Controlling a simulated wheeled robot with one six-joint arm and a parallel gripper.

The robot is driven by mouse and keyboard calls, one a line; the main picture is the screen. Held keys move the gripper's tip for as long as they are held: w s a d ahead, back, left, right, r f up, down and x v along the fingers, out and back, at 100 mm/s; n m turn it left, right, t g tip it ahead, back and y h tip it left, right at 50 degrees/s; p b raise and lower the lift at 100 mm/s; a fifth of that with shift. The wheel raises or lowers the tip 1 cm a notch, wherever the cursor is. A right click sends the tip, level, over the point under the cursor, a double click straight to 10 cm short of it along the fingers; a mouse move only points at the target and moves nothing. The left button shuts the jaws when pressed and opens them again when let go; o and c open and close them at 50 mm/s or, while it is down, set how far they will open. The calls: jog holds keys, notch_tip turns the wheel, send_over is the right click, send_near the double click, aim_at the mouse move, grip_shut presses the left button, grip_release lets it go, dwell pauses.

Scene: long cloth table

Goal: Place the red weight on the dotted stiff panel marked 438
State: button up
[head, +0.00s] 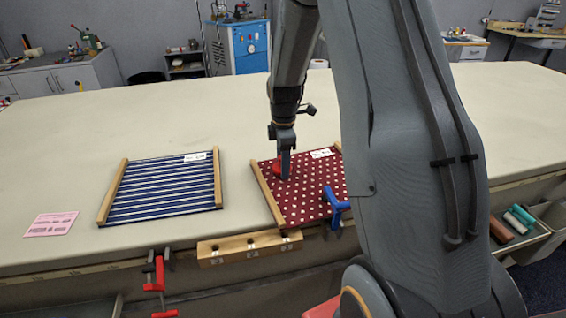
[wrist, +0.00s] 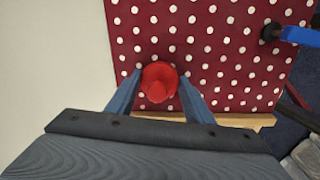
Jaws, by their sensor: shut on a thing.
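The red weight (head: 278,167) is over the left part of the dotted panel (head: 318,190), which is dark red with white dots and wooden strips on its sides. The panel's white label is too small to read. My gripper (head: 284,165) points down and is shut on the weight. In the wrist view the weight (wrist: 158,80) sits between the two blue fingers of my gripper (wrist: 160,92), with the dotted panel (wrist: 225,60) below. I cannot tell whether the weight touches the panel. My arm hides the panel's right edge in the head view.
A blue striped panel (head: 165,187) lies to the left, with a pink card (head: 51,224) beyond it. A blue clamp (head: 335,207) grips near the dotted panel's front right corner. A wooden block (head: 250,247) and a red clamp (head: 158,280) are at the table's front edge. The back of the table is clear.

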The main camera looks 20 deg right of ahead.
jog(key=o, duration=1.4)
jog(key=r+b, duration=0.1)
jog(key=r, duration=0.3)
jog(key=r+b, duration=0.1)
jog(key=r, duration=0.3)
jog(key=r+b, duration=0.1)
jog(key=r, duration=0.3)
jog(key=shift+s+a, duration=0.15)
jog(key=shift+s, duration=0.25)
jog(key=s+a+f+m, duration=0.2)
jog(key=s+a+m, duration=0.1)
jog(key=s+m, duration=0.2)
jog(key=s+a+f+m, duration=0.2)
jog(key=s+a+m, duration=0.2)
jog(key=s, duration=0.5)
jog(key=s+a+f+m, duration=0.3)
jog(key=s+a+m, duration=0.1)
jog(key=s+m, duration=0.2)
jog(key=shift+s+a, duration=0.25)
jog(key=shift+s, duration=0.25)
